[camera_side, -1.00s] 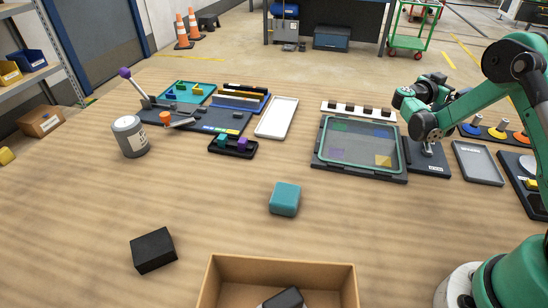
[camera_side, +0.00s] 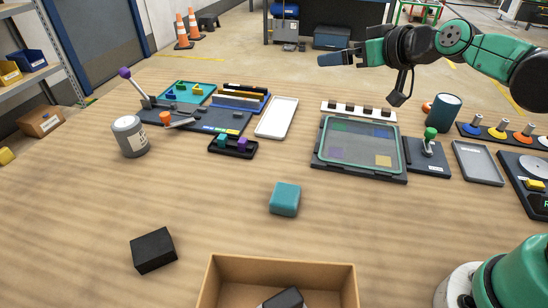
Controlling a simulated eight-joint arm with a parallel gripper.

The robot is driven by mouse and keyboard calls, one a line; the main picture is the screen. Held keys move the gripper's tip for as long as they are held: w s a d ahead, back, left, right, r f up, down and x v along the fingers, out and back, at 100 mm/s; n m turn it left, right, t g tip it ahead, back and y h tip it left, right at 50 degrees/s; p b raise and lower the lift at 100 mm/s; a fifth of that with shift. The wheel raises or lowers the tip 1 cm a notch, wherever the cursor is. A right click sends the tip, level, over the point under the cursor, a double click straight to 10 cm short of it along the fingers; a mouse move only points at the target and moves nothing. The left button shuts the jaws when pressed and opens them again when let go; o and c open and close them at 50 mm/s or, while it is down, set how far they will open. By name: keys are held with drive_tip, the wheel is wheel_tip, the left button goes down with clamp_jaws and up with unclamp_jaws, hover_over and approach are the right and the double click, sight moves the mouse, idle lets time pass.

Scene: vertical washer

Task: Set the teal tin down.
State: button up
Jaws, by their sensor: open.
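A teal, rounded box-shaped tin (camera_side: 284,199) lies flat on the wooden table near the middle, with nothing touching it. A dark teal cylinder (camera_side: 443,112) stands upright at the table's back right. My gripper (camera_side: 334,60) is raised above the back of the table and points left, well away from the box-shaped tin. It is open, and I see nothing held in it. Its fingertips are too small and edge-on to make out clearly.
A cardboard box (camera_side: 230,264) stands at the front. A black block (camera_side: 153,250) lies front left, and a grey can (camera_side: 130,137) stands left. A framed glass panel (camera_side: 360,148) and a green-knobbed lever (camera_side: 430,134) sit at back right. The table around the tin is clear.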

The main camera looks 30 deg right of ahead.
drive_tip(key=s+a+f+g+h, duration=0.1)
drive_tip(key=s+f+g, duration=0.5)
drive_tip(key=s, duration=0.5)
drive_tip(key=shift+f, duration=0.95)
drive_tip(key=shift+a, duration=0.1)
